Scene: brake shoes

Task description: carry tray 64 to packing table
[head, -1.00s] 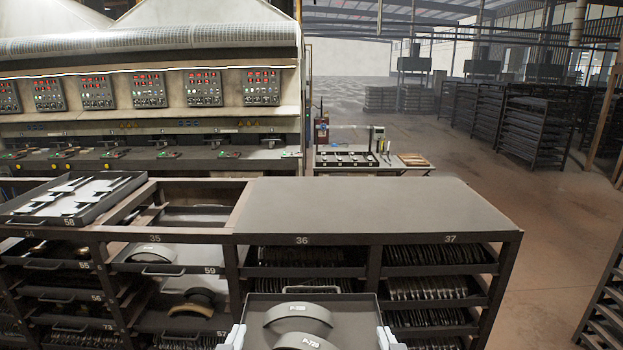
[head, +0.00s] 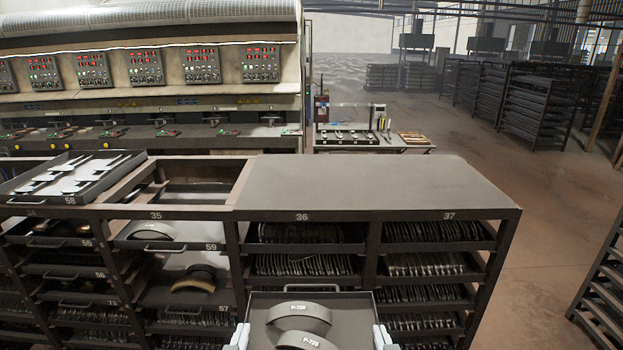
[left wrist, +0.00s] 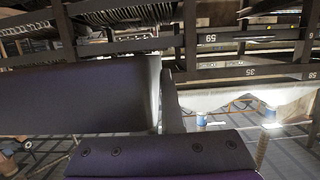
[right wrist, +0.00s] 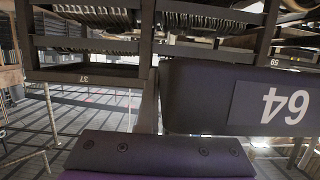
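Tray 64 (head: 357,308) is a dark shallow tray with curved brake shoes (head: 300,317) marked P-720 in it. It is at the bottom centre of the head view, in front of the rack. My left gripper (head: 238,338) and right gripper (head: 383,338) are at its two sides, partly cut off by the picture's edge. They appear shut on its side walls. The number 64 shows upside down on the tray wall (right wrist: 210,97) in the right wrist view. The tray wall (left wrist: 80,95) also fills the left of the left wrist view. I cannot tell which table is the packing table.
A rack (head: 370,185) with loaded shelves stands directly ahead. Tray 58 (head: 72,178) lies on its top left; the right top is bare. Behind it are a light table (head: 405,148) and a control-panel machine (head: 150,100). Open floor (head: 560,215) lies right, beside another rack (head: 605,280).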

